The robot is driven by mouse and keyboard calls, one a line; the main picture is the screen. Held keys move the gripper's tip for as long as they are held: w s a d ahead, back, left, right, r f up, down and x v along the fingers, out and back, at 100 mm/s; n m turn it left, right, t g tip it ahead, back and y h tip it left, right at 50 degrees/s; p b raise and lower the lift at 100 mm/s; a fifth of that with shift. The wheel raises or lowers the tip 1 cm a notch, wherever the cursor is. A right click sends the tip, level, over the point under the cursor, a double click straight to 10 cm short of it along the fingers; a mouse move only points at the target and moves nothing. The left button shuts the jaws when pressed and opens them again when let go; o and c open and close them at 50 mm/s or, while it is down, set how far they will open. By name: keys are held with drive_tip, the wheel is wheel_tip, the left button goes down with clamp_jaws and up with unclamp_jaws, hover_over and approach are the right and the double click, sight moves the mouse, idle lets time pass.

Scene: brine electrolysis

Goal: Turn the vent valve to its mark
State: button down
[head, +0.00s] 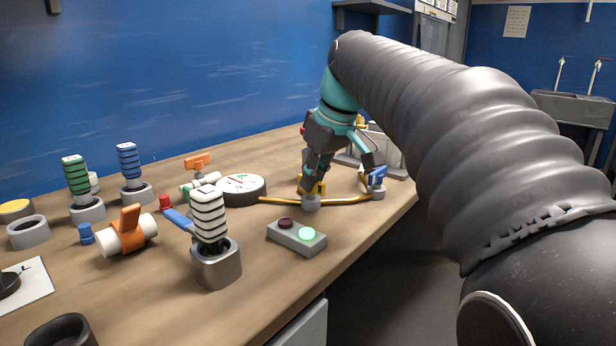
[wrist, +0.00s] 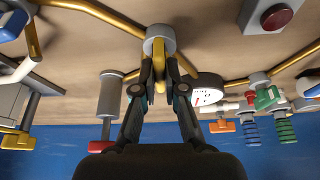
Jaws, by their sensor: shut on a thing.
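A valve with a yellow handle (head: 318,188) and a round grey body (head: 311,203) sits on a yellow pipe on the bench; I take it as the vent valve, though no label shows. My gripper (head: 312,185) points down at it. In the wrist view the gripper (wrist: 160,80) is shut on the yellow handle (wrist: 160,62), with a finger on each side. The grey body (wrist: 159,38) lies just beyond the fingertips. I cannot make out the valve's mark. A round gauge (head: 240,185) with a white face stands left of the valve, and shows in the wrist view (wrist: 208,88).
A blue-handled valve (head: 377,182) stands close on the right. A grey box (head: 297,237) with a dark red button and a lit green button lies in front. The bench's front edge is at right.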

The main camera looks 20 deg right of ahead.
drive_tip(key=shift+n+y, duration=0.3)
drive_tip(key=shift+n, duration=0.4)
drive_tip(key=c, duration=1.2)
unclamp_jaws()
drive_tip(key=shift+c, duration=0.2)
drive_tip(key=shift+r, duration=0.1)
drive_tip(key=v, duration=1.1)
drive_tip(key=shift+r, duration=0.45)
